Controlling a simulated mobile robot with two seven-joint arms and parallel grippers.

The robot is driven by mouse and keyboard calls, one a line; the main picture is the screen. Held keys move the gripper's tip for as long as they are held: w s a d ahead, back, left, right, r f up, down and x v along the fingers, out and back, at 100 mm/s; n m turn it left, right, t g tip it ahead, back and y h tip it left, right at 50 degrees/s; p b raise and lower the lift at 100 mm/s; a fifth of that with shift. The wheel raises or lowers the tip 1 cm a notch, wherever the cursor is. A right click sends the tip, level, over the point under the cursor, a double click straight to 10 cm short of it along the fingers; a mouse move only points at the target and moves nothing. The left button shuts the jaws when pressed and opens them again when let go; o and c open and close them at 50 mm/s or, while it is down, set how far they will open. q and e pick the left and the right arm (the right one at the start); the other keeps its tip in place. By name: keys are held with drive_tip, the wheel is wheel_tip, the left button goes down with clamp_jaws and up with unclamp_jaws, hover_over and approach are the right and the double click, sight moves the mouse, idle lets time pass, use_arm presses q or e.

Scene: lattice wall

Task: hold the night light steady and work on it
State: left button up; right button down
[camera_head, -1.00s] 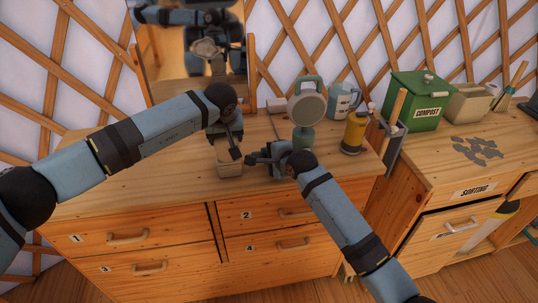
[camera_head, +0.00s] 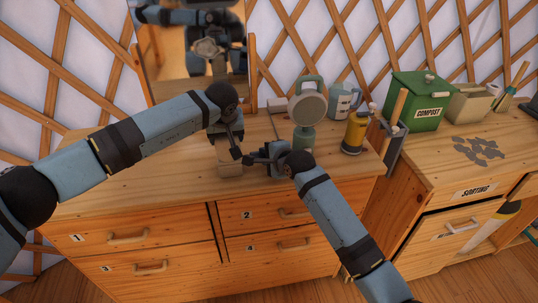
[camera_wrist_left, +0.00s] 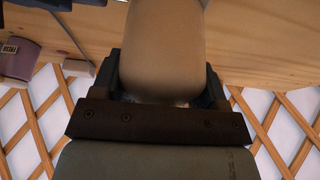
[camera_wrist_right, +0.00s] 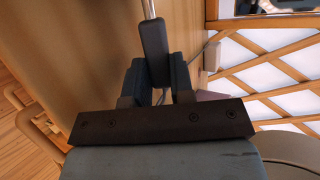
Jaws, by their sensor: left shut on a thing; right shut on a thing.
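The night light (camera_head: 229,169) is a pale beige block-like body on the dresser top, partly hidden by my left gripper (camera_head: 233,146). In the left wrist view its smooth, rounded beige body (camera_wrist_left: 162,45) sits between the fingers of my left gripper (camera_wrist_left: 163,80), which is shut on it. My right gripper (camera_head: 266,160) is just right of the night light. In the right wrist view my right gripper (camera_wrist_right: 156,82) is shut on the dark handle of a screwdriver-like tool (camera_wrist_right: 153,50) with a thin metal shaft. I cannot tell whether its tip touches the night light.
A mirror (camera_head: 178,75) stands behind. A green compost bin (camera_head: 413,105) is on the right counter. The dresser top's left part is clear.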

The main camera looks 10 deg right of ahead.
drive_tip(key=shift+a, duration=1.2)
drive_tip(key=c, duration=0.9)
unclamp_jaws()
drive_tip(key=s+d, duration=0.1)
drive_tip(key=s, duration=0.3)
drive_tip(key=s+d, duration=0.2)
drive_tip(key=s, duration=0.2)
drive_tip(key=s+d, duration=0.2)
drive_tip(key=s, duration=0.2)
drive_tip(key=shift+r, duration=0.3)
